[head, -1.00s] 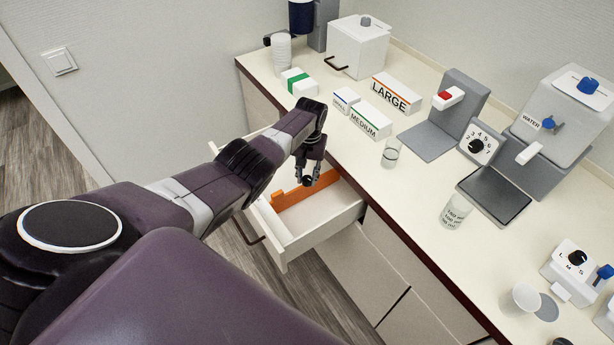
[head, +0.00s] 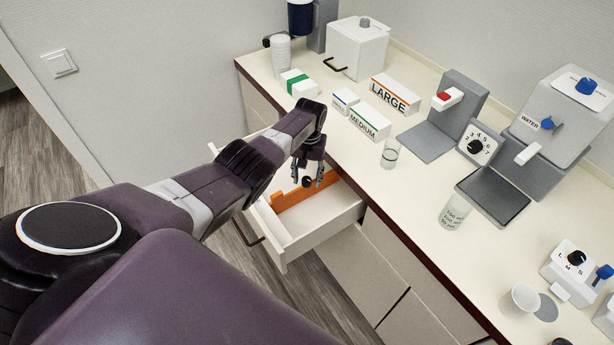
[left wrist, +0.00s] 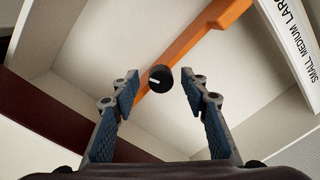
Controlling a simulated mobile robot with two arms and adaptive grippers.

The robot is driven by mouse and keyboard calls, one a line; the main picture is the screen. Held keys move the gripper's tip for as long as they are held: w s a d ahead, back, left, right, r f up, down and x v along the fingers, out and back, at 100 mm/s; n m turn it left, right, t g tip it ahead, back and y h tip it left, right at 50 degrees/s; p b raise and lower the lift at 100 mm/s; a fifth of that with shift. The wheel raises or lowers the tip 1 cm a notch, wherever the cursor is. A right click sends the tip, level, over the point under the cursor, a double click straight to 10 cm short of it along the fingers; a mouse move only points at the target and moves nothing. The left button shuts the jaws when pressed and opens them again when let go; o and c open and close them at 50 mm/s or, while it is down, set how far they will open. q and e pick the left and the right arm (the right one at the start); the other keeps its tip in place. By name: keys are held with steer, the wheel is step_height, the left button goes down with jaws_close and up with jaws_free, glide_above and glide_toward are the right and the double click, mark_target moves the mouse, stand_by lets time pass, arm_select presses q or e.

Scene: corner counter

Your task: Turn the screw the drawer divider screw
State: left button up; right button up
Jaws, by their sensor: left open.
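The divider screw is a black round knob (left wrist: 161,79) with a white line mark, on the orange divider (left wrist: 196,38) in the open drawer. In the head view the dark knob (head: 306,182) shows just below my left gripper's fingertips. The orange divider (head: 290,197) runs across the white drawer (head: 318,238). My left gripper (head: 307,172) points down over the drawer and is open. In the left wrist view its two blue-padded fingers (left wrist: 158,90) stand on either side of the knob, with a gap on both sides. My right gripper is not in view.
The counter edge is close on the right of the gripper. On the counter are the MEDIUM box (head: 370,122), the LARGE box (head: 396,94), a clear glass (head: 390,153) and dispensers. In the left wrist view, a white strip labelled SMALL MEDIUM LARGE (left wrist: 293,35) lies at the upper right.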

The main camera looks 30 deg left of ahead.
mark_target(308, 180)
arm_select(q)
step_height(308, 180, up, 12)
steer(key=shift+d, duration=0.2)
stand_by(0.4)
stand_by(0.4)
